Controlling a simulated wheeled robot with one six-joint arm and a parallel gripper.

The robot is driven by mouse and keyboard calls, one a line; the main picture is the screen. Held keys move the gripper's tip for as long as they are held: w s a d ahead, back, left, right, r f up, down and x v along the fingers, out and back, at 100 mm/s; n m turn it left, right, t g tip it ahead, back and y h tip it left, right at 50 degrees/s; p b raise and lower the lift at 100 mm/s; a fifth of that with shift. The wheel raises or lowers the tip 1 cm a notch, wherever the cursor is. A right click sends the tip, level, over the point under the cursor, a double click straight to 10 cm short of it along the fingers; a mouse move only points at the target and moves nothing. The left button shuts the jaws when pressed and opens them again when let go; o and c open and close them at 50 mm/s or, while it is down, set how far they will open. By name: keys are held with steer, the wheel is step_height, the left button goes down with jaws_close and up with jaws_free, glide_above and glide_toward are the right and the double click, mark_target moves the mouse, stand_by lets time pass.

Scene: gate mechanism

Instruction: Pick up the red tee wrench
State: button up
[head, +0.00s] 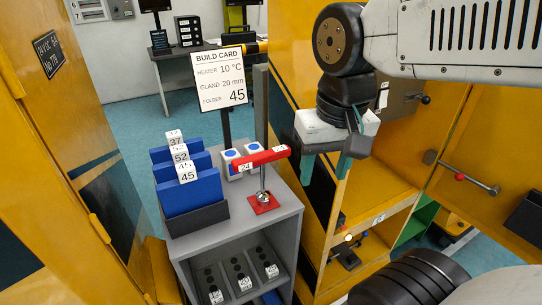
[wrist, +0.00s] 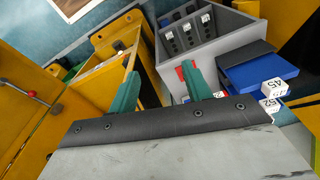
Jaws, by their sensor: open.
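The red tee wrench (head: 263,158) stands upright on top of a grey cabinet (head: 283,213) in the head view. It has a red crossbar with white number tags, a metal shaft and a square red plate at its foot. My gripper (head: 326,176) is to the right of the wrench, apart from it, with its teal fingers spread and nothing between them. In the wrist view my gripper (wrist: 160,72) is open, and a red part of the wrench (wrist: 187,72) shows beside the right finger, mostly hidden by it.
Blue folders (head: 193,193) with number tags stand in a dark holder left of the wrench. A build card (head: 219,75) on a post and a grey upright (head: 261,105) stand behind it. Yellow cabinet walls (head: 290,45) lie behind and right of my gripper.

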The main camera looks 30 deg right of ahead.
steer(key=w+a+m, duration=0.1)
steer(key=w+m, duration=0.7)
steer(key=w, duration=0.3)
steer(key=m+g, duration=0.1)
steer(key=m, duration=0.6)
glide_above(262, 154)
steer(key=shift+w+a+f, duration=0.15)
steer(key=shift+w+f, duration=0.05)
steer(key=shift+f, duration=0.3)
steer(key=shift+w+f, duration=0.2)
steer(key=shift+w, duration=0.1)
steer(key=f, duration=0.7)
steer(key=shift+s+f, duration=0.35)
steer(key=shift+s, duration=0.05)
jaws_close()
